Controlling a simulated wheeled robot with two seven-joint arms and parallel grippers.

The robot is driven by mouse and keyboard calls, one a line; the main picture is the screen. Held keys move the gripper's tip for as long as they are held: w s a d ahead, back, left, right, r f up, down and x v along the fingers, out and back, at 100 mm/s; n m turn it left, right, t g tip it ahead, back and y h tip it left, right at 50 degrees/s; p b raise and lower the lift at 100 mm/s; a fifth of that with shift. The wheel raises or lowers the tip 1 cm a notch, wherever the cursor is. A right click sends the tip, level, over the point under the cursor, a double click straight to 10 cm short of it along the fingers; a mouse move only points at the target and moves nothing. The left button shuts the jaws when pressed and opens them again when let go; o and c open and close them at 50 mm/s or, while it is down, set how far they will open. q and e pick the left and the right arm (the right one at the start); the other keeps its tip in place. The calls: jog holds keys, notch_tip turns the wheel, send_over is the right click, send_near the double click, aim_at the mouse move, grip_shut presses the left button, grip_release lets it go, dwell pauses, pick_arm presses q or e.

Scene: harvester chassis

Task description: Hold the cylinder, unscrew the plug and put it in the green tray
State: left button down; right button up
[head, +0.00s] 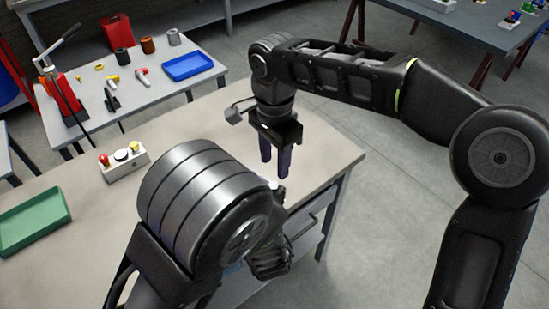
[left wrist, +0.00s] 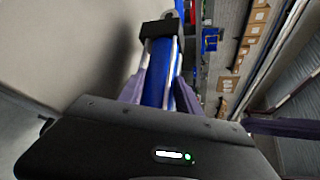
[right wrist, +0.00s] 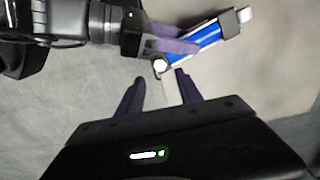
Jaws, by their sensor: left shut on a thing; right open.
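The blue cylinder (right wrist: 208,37) is held tilted in the right wrist view, with a dark cap and silver tip at its far end. It also fills the middle of the left wrist view (left wrist: 157,75). My left gripper (right wrist: 180,46) is shut on it; my left arm hides most of this in the head view. A small white end piece (right wrist: 160,65), which may be the plug, shows at the cylinder's near end. My right gripper (head: 275,168) is open, pointing down, its fingertips on either side of that end piece without clear contact. The green tray (head: 35,235) is empty at the left.
A button box (head: 123,160) stands on the beige table (head: 100,205) between the tray and my arms. A back table holds a blue tray (head: 188,66), a red bin (head: 117,31) and a lever press (head: 65,95). The table's right edge is near my right gripper.

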aim_at(275, 185)
jog(key=shift+f, duration=4)
grip_shut()
